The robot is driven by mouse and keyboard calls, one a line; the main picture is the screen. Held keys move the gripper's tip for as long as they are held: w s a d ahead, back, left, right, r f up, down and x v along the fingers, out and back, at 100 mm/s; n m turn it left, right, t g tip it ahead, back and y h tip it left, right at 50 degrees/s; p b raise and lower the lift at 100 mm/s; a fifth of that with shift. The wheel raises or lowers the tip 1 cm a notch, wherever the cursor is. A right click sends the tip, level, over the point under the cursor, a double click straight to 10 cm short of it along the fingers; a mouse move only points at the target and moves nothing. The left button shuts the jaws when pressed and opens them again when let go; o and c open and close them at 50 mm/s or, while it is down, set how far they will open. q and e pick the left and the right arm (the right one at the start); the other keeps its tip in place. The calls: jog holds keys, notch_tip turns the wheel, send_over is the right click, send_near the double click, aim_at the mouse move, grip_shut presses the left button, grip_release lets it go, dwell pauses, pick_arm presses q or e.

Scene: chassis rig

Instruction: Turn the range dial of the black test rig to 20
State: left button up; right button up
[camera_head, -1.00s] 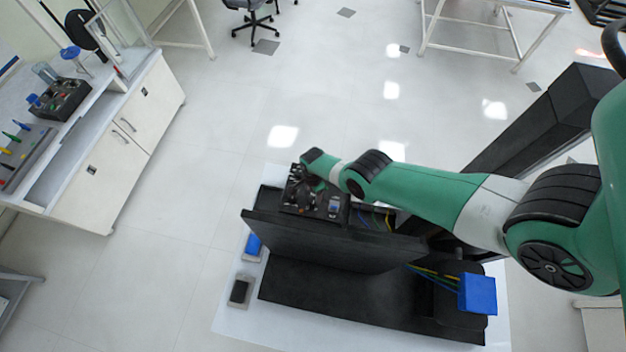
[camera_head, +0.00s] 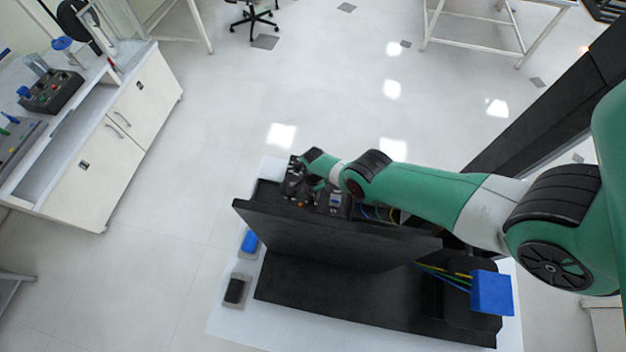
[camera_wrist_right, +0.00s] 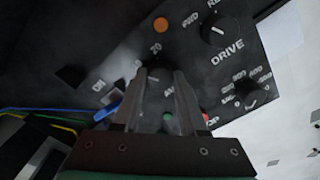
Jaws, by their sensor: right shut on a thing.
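The black test rig (camera_head: 335,235) stands on a white surface in the head view. Its dark control panel shows close up in the right wrist view (camera_wrist_right: 90,65). My right gripper (camera_wrist_right: 160,84) is at the panel, its two fingers shut on a dark dial (camera_wrist_right: 155,92) below the printed label "20". I take this for the range dial. The fingers cover much of it, so where its pointer stands cannot be told. In the head view my right gripper (camera_head: 297,183) is small and dark against the panel. My left gripper is not in view.
On the panel, a DRIVE knob (camera_wrist_right: 218,30), an orange lamp (camera_wrist_right: 161,24) and another numbered knob (camera_wrist_right: 248,94) lie close to the fingers. A blue box (camera_head: 491,293) sits at the rig's right end, with cables beside it. A bench (camera_head: 125,120) stands left; floor between is clear.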

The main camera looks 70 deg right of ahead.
grip_shut()
jog(key=shift+m, duration=0.3)
jog(key=m, duration=1.1)
jog(key=shift+m, duration=0.3)
jog(key=o, duration=1.1)
grip_release()
jog(key=shift+c, duration=0.2)
